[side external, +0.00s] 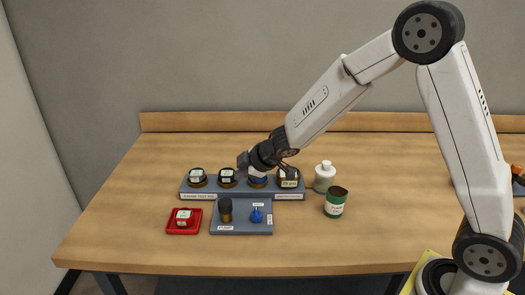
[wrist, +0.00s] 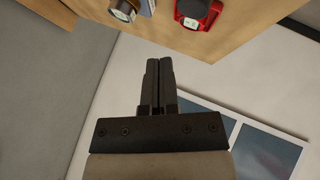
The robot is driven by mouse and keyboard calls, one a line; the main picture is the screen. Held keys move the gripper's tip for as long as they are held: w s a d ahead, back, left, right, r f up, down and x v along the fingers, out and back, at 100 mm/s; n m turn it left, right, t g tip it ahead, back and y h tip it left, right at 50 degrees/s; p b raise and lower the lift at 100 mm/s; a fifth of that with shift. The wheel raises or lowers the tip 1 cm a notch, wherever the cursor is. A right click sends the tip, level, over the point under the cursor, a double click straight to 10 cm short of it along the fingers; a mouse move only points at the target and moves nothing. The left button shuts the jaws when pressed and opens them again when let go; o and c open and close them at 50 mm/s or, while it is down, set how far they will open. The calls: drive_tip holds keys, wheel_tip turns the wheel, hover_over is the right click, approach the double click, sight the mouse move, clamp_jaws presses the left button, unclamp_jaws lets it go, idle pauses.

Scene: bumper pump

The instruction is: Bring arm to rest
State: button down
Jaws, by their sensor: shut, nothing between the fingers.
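My gripper (wrist: 158,85) is shut and empty in the wrist view, its two dark fingers side by side. In the side external view my arm reaches from the right over the table, and my gripper (side external: 243,163) is above the grey-blue rack (side external: 243,197), near its middle. I cannot tell how far above the rack it is. The arm partly covers the blue item (side external: 257,182) in the rack.
The rack holds several dark round labelled items. A red tray (side external: 170,228) and a grey tray (side external: 224,231) lie in front. A white bottle (side external: 325,178) and a green can (side external: 335,204) stand right of the rack. The table's left front (side external: 110,245) is clear.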

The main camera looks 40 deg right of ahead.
drive_tip(key=s+d+m+g+h, duration=0.1)
drive_tip(key=s+m, duration=0.4)
drive_tip(key=s, duration=0.7)
drive_tip(key=s+d+f+m+g+h, duration=0.1)
drive_tip(key=s+m+g, duration=0.4)
drive_tip(key=s, duration=0.6)
drive_tip(key=shift+s+d+f+m, duration=0.2)
drive_tip(key=shift+s+d+m, duration=0.15)
drive_tip(key=shift+d+m, duration=0.4)
drive_tip(key=shift+d, duration=0.1)
idle(1.0)
drive_tip(key=w+r+n+t, duration=0.35)
drive_tip(key=w+n, duration=0.25)
drive_tip(key=w, duration=0.9)
drive_tip(key=w+a+n+t+y, duration=0.1)
drive_tip(key=w+a+n+y, duration=0.1)
drive_tip(key=w, duration=0.4)
drive_tip(key=w+a+n+t+y, duration=0.1)
drive_tip(key=w+a+n+y, duration=0.1)
drive_tip(key=w+a+n, duration=0.2)
drive_tip(key=shift+w+a+r+n, duration=0.3)
drive_tip(key=shift+w+n, duration=0.55)
drive_tip(key=shift+n, duration=0.5)
drive_tip(key=shift+f, duration=0.15)
